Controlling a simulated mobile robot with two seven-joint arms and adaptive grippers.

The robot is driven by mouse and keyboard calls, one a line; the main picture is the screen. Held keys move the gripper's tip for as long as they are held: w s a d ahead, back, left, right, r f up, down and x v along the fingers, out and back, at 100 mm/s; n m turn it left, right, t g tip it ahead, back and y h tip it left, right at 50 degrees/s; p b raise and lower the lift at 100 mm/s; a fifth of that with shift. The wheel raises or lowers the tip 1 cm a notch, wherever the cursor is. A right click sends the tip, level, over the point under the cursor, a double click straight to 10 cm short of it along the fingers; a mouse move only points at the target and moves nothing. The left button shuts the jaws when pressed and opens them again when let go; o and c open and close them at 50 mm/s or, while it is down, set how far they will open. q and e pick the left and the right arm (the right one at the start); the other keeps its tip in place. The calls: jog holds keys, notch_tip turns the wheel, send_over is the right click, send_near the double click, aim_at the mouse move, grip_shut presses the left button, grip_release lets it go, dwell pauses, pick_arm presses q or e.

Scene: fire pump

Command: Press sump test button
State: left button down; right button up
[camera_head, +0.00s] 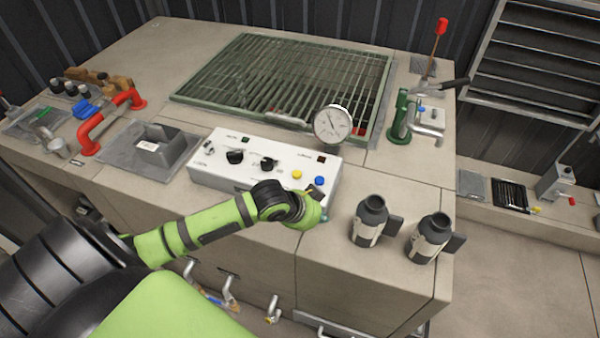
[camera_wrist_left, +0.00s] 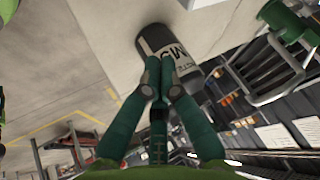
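A white control box (camera_head: 215,172) sits on the bench. Its top has two black knobs, a yellow button (camera_head: 297,174) and a blue button (camera_head: 319,180) near the right end. The labels are too small to read, so I cannot tell which is the sump test button. My left gripper (camera_head: 323,213) is at the box's front right corner, mostly hidden behind my wrist. In the left wrist view its green fingers (camera_wrist_left: 159,75) meet at the tips, shut and empty. My right gripper is not in view.
Two dark bottles (camera_head: 369,220) (camera_head: 428,240) stand right of my left gripper; one also shows behind the fingertips in the wrist view (camera_wrist_left: 190,68). A round gauge (camera_head: 332,124) stands behind the box. A green grate (camera_head: 270,80) lies farther back.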

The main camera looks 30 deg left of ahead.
pick_arm(q)
jog(key=shift+m+t, duration=0.5)
jog(key=shift+t, duration=0.1)
jog(key=w+a+r, duration=0.1)
jog(key=w+a, duration=0.1)
jog(key=w+a+r, duration=0.1)
jog(key=w+a, duration=0.1)
jog(key=a, duration=0.1)
jog(key=w+a+r, duration=0.1)
jog(key=w+a, duration=0.2)
jog(key=shift+w+a+r, duration=0.1)
jog(key=shift+a+r, duration=0.15)
jog(key=shift+r, duration=0.1)
notch_tip(320, 180, up, 5)
jog(key=t, duration=0.1)
send_over(296, 174)
jog(key=shift+a+f+y, duration=0.1)
jog(key=shift+f+y, duration=0.15)
jog(key=shift+y, duration=0.15)
notch_tip(296, 174, down, 8)
jog(key=b, duration=0.7)
jog(key=shift+b, duration=0.4)
jog(key=shift+f, duration=0.4)
jog(key=shift+f, duration=0.4)
